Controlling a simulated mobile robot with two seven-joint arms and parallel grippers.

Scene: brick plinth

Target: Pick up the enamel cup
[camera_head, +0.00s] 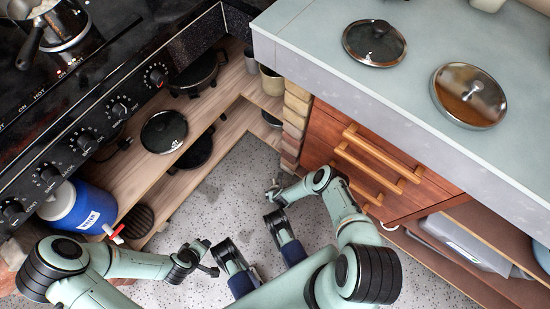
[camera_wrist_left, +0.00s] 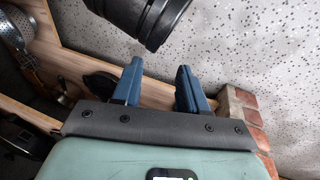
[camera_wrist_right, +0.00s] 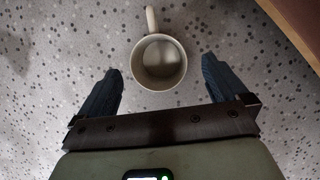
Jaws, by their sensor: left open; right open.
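A pale enamel cup (camera_wrist_right: 147,83) stands upright on the speckled floor in the right wrist view. I look down into it, and its handle points to the top of the picture. My right gripper (camera_wrist_right: 162,66) is open and empty, with a finger to each side of the cup in the picture. Floor shows between each finger and the cup; I cannot tell how far above it the fingertips are. My left gripper (camera_wrist_left: 160,63) is open and empty in the left wrist view. I cannot pick out the cup on the floor in the head view.
A wooden cabinet with drawers (camera_head: 352,160) stands to the right under a grey counter (camera_head: 415,85). A black stove (camera_head: 85,90) and low wooden shelves (camera_head: 130,175) with pans and a blue jug (camera_head: 80,208) are at the left. Speckled floor (camera_head: 240,185) lies between them.

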